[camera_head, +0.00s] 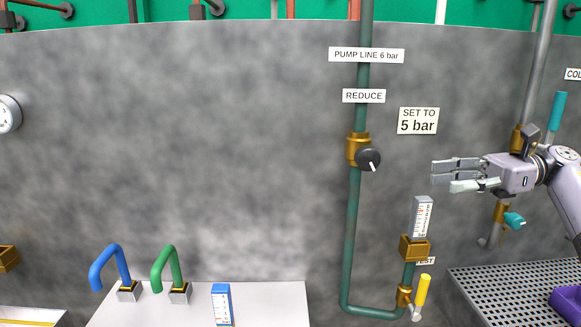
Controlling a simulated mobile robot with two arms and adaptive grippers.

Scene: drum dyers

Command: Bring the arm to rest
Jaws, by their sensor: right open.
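My right gripper (457,175) is at the right of the head view, pointing left, with its arm coming in from the right edge. Its fingers are open and nothing shows between them. In the picture it is to the right of the black regulator knob (369,159) on the green pipe (353,230), apart from it. It shows above and to the right of the gauge (422,216) with a printed scale. My left gripper is not in view.
A yellow-handled valve (423,290) sits low on the pipe. A grey pipe with teal handles (557,111) runs behind my right gripper. A perforated metal surface (500,285) lies below, with a purple object (567,302). Blue (108,262) and green (166,262) spouts stand at left.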

